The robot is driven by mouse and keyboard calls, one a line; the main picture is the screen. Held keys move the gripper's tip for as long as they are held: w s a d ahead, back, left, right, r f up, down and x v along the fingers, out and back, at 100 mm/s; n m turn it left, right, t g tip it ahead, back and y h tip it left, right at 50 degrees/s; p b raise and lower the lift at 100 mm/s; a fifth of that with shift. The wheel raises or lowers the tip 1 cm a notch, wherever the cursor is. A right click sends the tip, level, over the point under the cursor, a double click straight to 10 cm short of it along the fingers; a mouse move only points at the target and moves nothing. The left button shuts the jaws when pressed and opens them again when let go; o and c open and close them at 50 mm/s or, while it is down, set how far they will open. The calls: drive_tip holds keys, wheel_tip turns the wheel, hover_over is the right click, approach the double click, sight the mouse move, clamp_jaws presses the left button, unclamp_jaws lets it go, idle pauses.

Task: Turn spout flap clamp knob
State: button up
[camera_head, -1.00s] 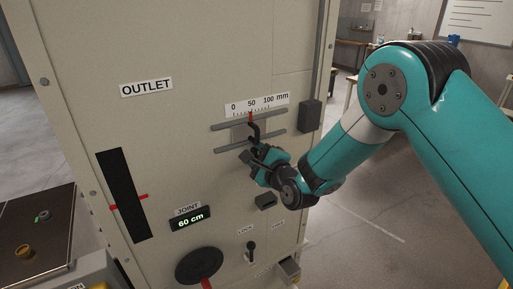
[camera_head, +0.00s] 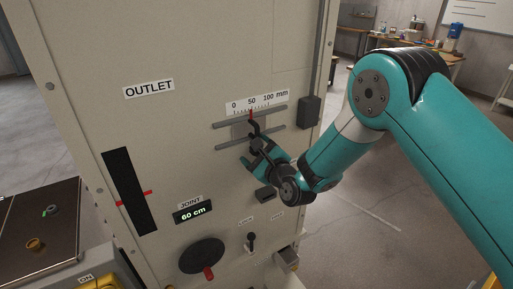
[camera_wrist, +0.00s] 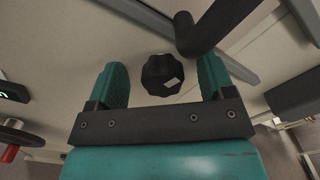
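A black faceted clamp knob (camera_wrist: 162,75) with a small pale mark shows in the wrist view, between the two teal fingers of my gripper (camera_wrist: 163,84). The fingers are apart, with a gap on each side of the knob. I cannot tell how deep the knob sits between them. A dark bent handle (camera_wrist: 206,26) rises just right of the knob, close to the right finger. In the head view my gripper (camera_head: 256,155) is at the panel, just below the cranked handle (camera_head: 254,128) under the mm scale (camera_head: 257,103). The knob is hard to make out there.
Two grey rails (camera_head: 250,117) run across the panel behind the handle. A round black dial with a red grip (camera_head: 202,256) and a small lever (camera_head: 251,242) are lower down.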

sight(259, 152)
drive_tip(key=shift+w+d+r, duration=0.1)
drive_tip(key=shift+w+r, duration=0.05)
drive_tip(key=shift+r, duration=0.15)
drive_tip(key=shift+d+f+b, duration=0.1)
drive_tip(key=shift+f+b, duration=0.05)
drive_tip(key=shift+b, duration=0.45)
drive_tip(key=b+v, duration=0.4)
drive_tip(key=b, duration=0.1)
drive_tip(key=shift+s+d+f, duration=0.1)
drive_tip(key=shift+s+f, duration=0.05)
drive_tip(key=shift+s, duration=0.2)
drive_tip(key=shift+s+d+b, duration=0.35)
drive_tip(key=shift+s+b, duration=0.2)
drive_tip(key=shift+b, duration=0.05)
